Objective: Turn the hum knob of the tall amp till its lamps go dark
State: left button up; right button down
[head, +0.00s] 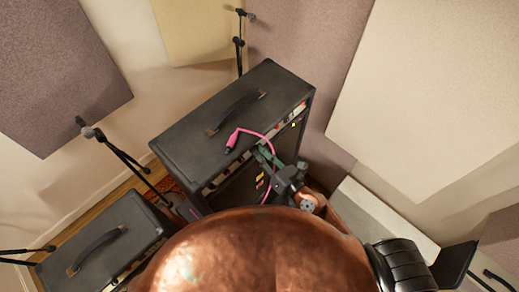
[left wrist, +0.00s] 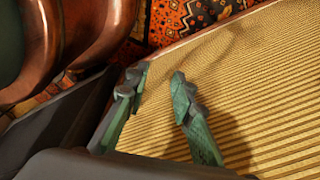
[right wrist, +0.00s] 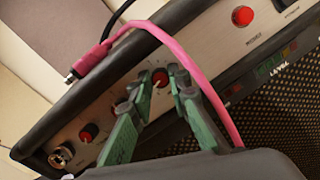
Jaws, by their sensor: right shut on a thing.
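The tall amp (head: 227,110) is a black cabinet with a pale control panel along its front top edge. My right gripper (head: 268,156) is at this panel. In the right wrist view its green fingers (right wrist: 160,84) are closed around a small knob (right wrist: 160,77) with a red cap, partly hidden between the fingertips. I cannot read that knob's label. A large red jewel lamp (right wrist: 242,16) sits on the panel further right, and a small coloured strip (right wrist: 277,62) is above the word LEVEL. My left gripper (left wrist: 157,76) is open and empty over ribbed tan cloth, outside the head view.
A pink cable (head: 258,133) with its plug (head: 231,141) arches over the amp's top and down past my right gripper. A lower black amp (head: 100,245) stands at the left. Microphone stands (head: 125,158) are beside and behind the amps. Wall panels (head: 425,90) close off the back.

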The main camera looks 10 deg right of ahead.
jog(key=c, duration=1.8)
grip_release()
jog(key=shift+v, duration=6)
